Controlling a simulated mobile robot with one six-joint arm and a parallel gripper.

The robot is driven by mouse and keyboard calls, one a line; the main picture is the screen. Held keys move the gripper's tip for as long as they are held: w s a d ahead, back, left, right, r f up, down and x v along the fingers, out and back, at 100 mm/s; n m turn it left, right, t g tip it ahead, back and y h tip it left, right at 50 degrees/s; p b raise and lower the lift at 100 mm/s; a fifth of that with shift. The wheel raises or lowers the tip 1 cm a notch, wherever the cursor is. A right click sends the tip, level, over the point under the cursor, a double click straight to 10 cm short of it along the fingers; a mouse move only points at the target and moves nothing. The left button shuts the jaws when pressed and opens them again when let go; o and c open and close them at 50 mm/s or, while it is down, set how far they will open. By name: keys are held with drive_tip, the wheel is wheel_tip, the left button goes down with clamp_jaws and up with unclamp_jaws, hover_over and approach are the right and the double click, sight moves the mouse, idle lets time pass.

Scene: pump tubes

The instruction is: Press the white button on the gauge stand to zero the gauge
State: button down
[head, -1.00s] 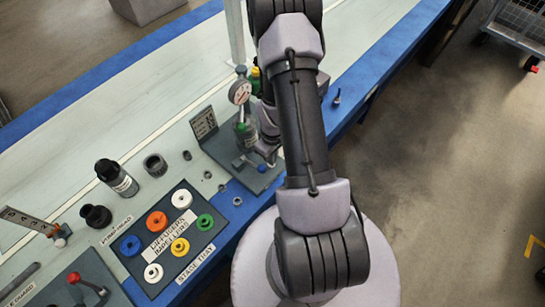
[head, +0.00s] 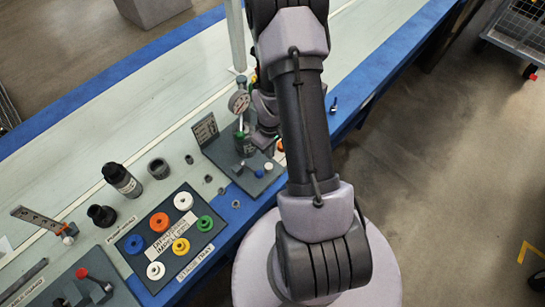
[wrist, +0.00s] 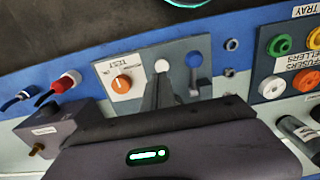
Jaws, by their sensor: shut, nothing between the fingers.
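The gauge stand has a dark grey base plate (head: 238,176) and a round white dial gauge (head: 239,101) on a post. The white button (head: 269,167) shows on the plate beside a blue-tipped lever (head: 259,173). In the wrist view the white button (wrist: 162,66) lies just beyond the fingertips, with the blue-tipped lever (wrist: 194,61) to its right. My gripper (wrist: 162,80) is shut and empty, its fingertips lined up with the button. Whether they touch it cannot be told. The gripper is partly hidden by my arm in the head view.
An orange knob (wrist: 122,84) on a plate marked TEST is left of the button. The stage tray (head: 205,247) holds several coloured rings. Red and blue connectors (wrist: 62,83) lie at the left in the wrist view.

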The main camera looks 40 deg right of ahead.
drive_tip(key=r, duration=0.2)
drive_tip(key=r+p, duration=0.1)
drive_tip(key=r, duration=0.2)
drive_tip(key=shift+w+r, duration=0.2)
drive_tip(key=shift+r, duration=0.05)
idle(0.8)
drive_tip(key=w+a+r+m+t, duration=0.1)
drive_tip(key=a+r, duration=0.4)
drive_tip(key=r, duration=0.4)
drive_tip(key=w+a+r+m+t, duration=0.15)
drive_tip(key=a+r, duration=0.25)
drive_tip(key=r, duration=0.5)
drive_tip(key=s+a+r+m+t+y, duration=0.2)
drive_tip(key=s+a+r+m+t, duration=0.1)
drive_tip(key=s+a+r, duration=0.9)
wheel_tip(320, 180, up, 2)
drive_tip(key=a, duration=0.2)
drive_tip(key=shift+s+a, duration=0.15)
drive_tip(key=shift+a, duration=0.25)
